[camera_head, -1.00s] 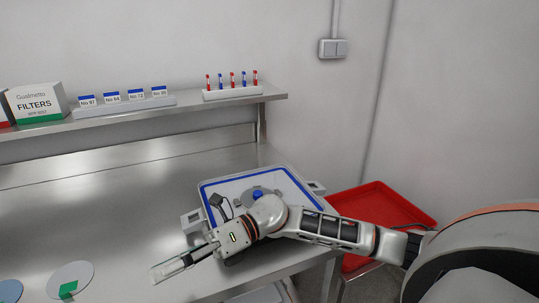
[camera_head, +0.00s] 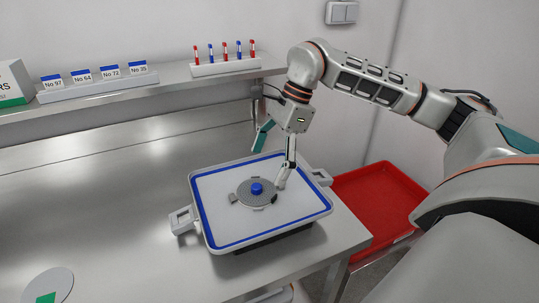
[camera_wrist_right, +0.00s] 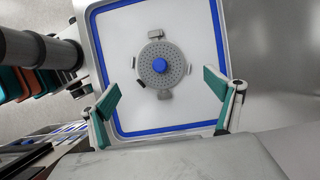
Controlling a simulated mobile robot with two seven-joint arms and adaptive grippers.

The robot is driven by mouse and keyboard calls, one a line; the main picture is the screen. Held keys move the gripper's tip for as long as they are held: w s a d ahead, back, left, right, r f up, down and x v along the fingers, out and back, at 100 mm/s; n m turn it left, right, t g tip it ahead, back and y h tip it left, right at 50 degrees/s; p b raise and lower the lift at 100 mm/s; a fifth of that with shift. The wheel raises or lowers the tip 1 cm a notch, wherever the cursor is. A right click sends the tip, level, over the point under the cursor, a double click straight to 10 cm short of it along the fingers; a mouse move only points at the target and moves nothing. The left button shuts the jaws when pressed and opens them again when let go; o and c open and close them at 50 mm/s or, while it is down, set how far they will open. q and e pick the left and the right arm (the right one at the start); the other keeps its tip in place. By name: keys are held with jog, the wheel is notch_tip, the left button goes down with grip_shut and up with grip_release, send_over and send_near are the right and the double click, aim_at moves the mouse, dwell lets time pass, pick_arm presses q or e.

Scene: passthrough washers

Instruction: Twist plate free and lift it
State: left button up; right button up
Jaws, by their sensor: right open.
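A grey perforated plate (camera_head: 243,190) with a blue knob (camera_head: 257,188) lies in the middle of a white tray-like unit (camera_head: 222,237) with a blue border. My right gripper (camera_head: 272,160) is open above the plate, pointing down with its fingers apart. In the right wrist view the plate (camera_wrist_right: 178,75) and its knob (camera_wrist_right: 159,65) sit between and beyond the open fingers (camera_wrist_right: 162,84), apart from them. Small tabs show around the plate's edge. My left gripper is not in view.
The unit has grey side handles (camera_head: 183,219) and stands on a steel bench (camera_head: 110,215). A red tray (camera_head: 385,205) sits lower at the right. A shelf behind holds a rack of red and blue tubes (camera_head: 224,67) and numbered cards (camera_head: 95,80). A pale disc (camera_head: 50,283) lies at front left.

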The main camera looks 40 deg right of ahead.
aim_at(258, 185)
jog(key=shift+x, duration=3.05)
jog(key=shift+a, duration=0.1)
grip_shut()
jog(key=shift+n+p, duration=0.35)
jog(key=shift+n, duration=0.05)
jog(key=shift+n+g+p, duration=0.5)
jog(key=shift+n+p, duration=0.5)
jog(key=shift+p, duration=0.1)
jog(key=shift+p, duration=0.3)
jog(key=shift+w+n+p, duration=0.1)
jog(key=shift+n+p, duration=0.2)
jog(key=shift+n, duration=0.1)
